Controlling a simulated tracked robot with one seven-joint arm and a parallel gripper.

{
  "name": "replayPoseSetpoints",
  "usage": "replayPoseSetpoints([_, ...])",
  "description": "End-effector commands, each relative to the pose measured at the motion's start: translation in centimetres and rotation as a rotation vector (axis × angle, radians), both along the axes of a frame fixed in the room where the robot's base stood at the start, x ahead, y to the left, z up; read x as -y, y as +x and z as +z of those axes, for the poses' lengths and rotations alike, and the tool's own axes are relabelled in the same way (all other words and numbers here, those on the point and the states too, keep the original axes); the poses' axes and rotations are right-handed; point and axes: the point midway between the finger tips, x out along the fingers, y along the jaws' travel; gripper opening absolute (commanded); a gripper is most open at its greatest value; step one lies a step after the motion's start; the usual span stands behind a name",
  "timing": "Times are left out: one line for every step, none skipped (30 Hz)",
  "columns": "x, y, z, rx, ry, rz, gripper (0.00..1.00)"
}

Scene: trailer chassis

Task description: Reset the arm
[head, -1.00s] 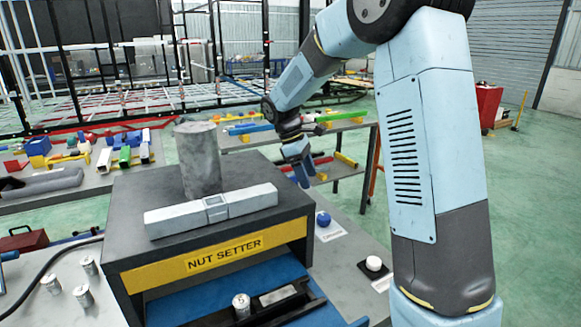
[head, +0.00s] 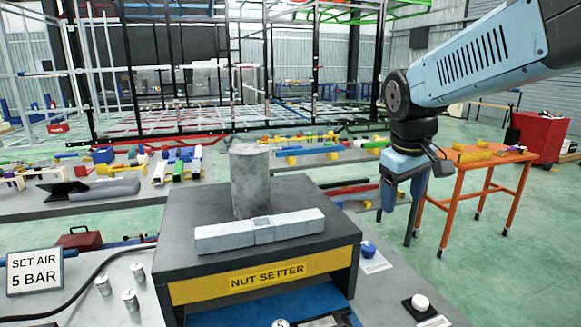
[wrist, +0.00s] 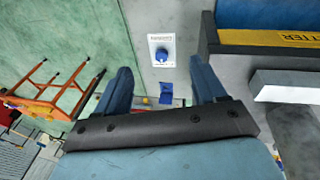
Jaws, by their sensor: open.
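My arm comes in from the upper right of the head view, and its end points downward. My gripper (head: 404,205) hangs to the right of the nut setter station (head: 180,225). In the wrist view, its two blue fingers (wrist: 161,72) are spread apart with nothing between them. Beyond and below the fingertips is a blue round knob (wrist: 161,54) on a white labelled card. The knob also shows in the head view (head: 368,250), below and left of the gripper.
A grey cylinder (head: 250,180) and a pale bar (head: 260,231) sit on the station. A white button (head: 420,303) is at the bench's front right. An orange table (head: 461,190) and a red cabinet (head: 540,138) stand at the right. Green floor is open there.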

Motion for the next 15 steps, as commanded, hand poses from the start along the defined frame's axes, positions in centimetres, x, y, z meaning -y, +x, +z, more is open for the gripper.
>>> replayPoseSetpoints([0.2,-1.2,0.3,0.030,0.017,-0.031,0.70])
replayPoseSetpoints([0.3,-1.9,0.4,0.046,0.029,-0.050,0.70])
replayPoseSetpoints([0.4,-2.7,0.5,0.069,0.047,-0.077,0.70])
replayPoseSetpoints([0.4,-3.4,0.5,0.086,0.060,-0.096,0.70])
replayPoseSetpoints([0.5,-4.0,0.6,0.102,0.073,-0.116,0.70])
replayPoseSetpoints([0.6,-4.8,0.6,0.122,0.090,-0.141,0.70])
replayPoseSetpoints([0.7,-5.5,0.6,0.140,0.105,-0.162,0.70])
replayPoseSetpoints([0.7,-6.0,0.5,0.156,0.118,-0.179,0.70])
replayPoseSetpoints([0.8,-6.8,0.5,0.176,0.137,-0.204,0.70])
replayPoseSetpoints([0.8,-7.4,0.5,0.190,0.150,-0.221,0.70])
replayPoseSetpoints([0.8,-7.9,0.4,0.205,0.165,-0.240,0.70])
replayPoseSetpoints([0.9,-8.5,0.3,0.223,0.182,-0.260,0.70])
replayPoseSetpoints([0.9,-9.0,0.2,0.234,0.193,-0.276,0.70])
replayPoseSetpoints([1.0,-9.4,0.2,0.246,0.204,-0.289,0.70])
replayPoseSetpoints([1.0,-9.8,0.1,0.258,0.218,-0.304,0.70])
